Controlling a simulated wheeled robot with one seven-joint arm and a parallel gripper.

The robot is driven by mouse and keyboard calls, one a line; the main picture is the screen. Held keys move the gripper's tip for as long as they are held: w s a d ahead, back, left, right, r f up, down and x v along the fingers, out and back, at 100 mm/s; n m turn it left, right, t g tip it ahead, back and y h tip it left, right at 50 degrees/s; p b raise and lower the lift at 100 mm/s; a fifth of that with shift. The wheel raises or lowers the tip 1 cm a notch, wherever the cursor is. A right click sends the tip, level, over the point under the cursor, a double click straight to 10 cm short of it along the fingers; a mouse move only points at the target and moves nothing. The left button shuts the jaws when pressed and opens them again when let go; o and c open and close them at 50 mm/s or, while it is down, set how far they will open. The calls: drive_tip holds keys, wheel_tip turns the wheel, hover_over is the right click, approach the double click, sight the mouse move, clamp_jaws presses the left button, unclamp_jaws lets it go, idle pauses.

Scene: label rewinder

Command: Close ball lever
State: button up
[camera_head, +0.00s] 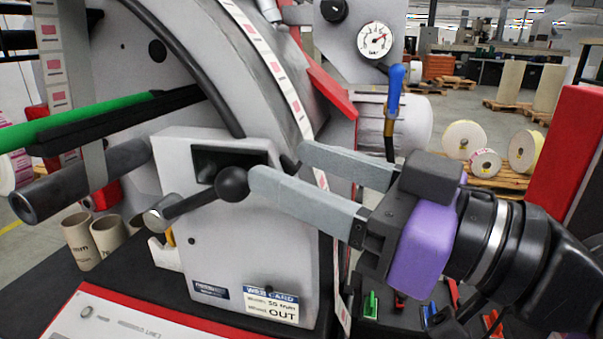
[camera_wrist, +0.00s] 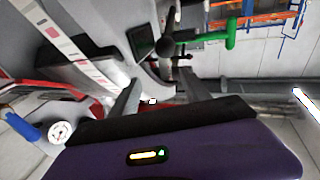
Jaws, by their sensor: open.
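The ball lever is a short dark bar ending in a black ball (camera_head: 232,184), on the front of a grey housing (camera_head: 255,240). The bar slants from a metal knob at lower left up to the ball, which lies in front of a dark recess. My gripper (camera_head: 277,167) has its two grey fingers spread and empty, pointing left. The nearer fingertip is right beside the ball; I cannot tell whether they touch. In the wrist view the ball (camera_wrist: 165,46) lies ahead of my gripper (camera_wrist: 161,76), within the gap's width.
A green bar (camera_head: 80,121) and a dark roller (camera_head: 80,180) stick out at left. A label web (camera_head: 270,60) runs down behind the farther finger. A blue-handled valve (camera_head: 395,88) stands above my gripper. Cardboard cores (camera_head: 108,233) stand at lower left.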

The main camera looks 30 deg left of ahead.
sight(233, 178)
drive_tip(key=f, duration=0.1)
drive_tip(key=s+f+n+g+h, duration=0.1)
drive_tip(key=shift+s+a+f, duration=0.15)
drive_tip(key=shift+f, duration=0.15)
drive_tip(key=a, duration=0.7)
drive_tip(key=shift+w+a+p, duration=0.2)
drive_tip(key=shift+p, duration=0.15)
drive_tip(key=shift+c, duration=0.2)
clamp_jaws()
idle(0.7)
